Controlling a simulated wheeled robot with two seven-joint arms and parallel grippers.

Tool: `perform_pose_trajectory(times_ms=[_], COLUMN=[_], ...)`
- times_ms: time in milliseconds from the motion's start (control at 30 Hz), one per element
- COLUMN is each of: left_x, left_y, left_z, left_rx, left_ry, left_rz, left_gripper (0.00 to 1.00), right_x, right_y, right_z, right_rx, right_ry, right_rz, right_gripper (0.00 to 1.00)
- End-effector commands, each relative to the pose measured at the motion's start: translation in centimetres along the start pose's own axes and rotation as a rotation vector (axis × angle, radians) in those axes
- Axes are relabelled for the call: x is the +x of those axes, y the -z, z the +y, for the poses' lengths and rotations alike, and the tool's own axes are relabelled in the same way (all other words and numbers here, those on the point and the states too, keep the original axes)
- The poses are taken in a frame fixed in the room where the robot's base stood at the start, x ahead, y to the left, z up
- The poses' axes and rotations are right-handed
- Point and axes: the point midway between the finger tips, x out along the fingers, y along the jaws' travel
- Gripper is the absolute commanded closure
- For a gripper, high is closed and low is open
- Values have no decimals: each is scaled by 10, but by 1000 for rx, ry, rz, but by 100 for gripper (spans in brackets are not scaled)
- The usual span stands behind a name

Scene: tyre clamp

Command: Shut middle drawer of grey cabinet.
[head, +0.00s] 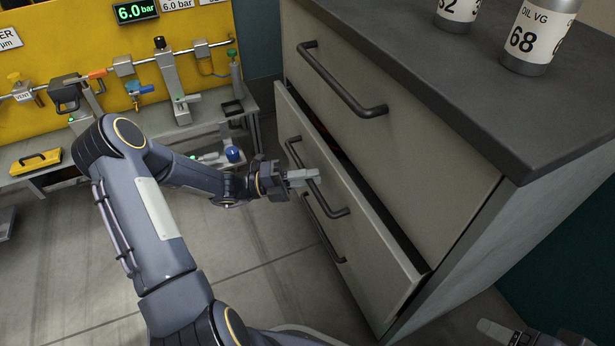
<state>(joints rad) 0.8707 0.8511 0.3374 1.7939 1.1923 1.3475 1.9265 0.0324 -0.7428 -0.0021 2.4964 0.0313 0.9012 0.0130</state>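The grey cabinet (425,135) has a dark worktop. Its middle drawer (365,235) stands partly out, with a dark gap along its top edge. The middle drawer's dark bar handle (332,212) is on its front. My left gripper (312,175) is at that front, its pale fingers together and overlapping the handle in the picture. I cannot tell whether they touch the handle or the panel. My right gripper (497,331) shows only partly at the bottom right, beside the cabinet's side; its opening is not clear.
The top drawer (400,140) is shut. A lower handle (322,230) shows beneath the middle drawer. Bottles (537,35) stand on the worktop (440,70). A workbench (215,125) with a yellow panel stands at the back left. The floor (260,285) before the cabinet is clear apart from my arm.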

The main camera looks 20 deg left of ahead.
Motion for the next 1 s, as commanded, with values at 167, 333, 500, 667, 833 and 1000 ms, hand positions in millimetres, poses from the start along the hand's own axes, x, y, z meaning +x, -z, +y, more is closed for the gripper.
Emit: perform_pose_trajectory(times_ms=[167,333,500,667,833,1000], left_x=[0,4,30,34,33,33], left_y=[0,-2,-12,-15,-14,-14], left_z=[0,0,3,8,8,8], left_rx=[0,-1,0,1,1,1], left_ry=[-1,0,1,-1,-1,-1], left_rz=[0,1,3,-1,-1,0], left_gripper=[100,100,100,100,71,64], right_x=[0,-3,-15,-14,-14,-14], right_y=[0,2,8,7,7,7], right_z=[0,-1,-7,-6,-6,-6], right_rx=[0,0,0,0,0,0], right_ry=[0,0,0,0,0,0], right_rz=[0,0,0,0,0,0], right_gripper=[25,25,25,25,25,25])
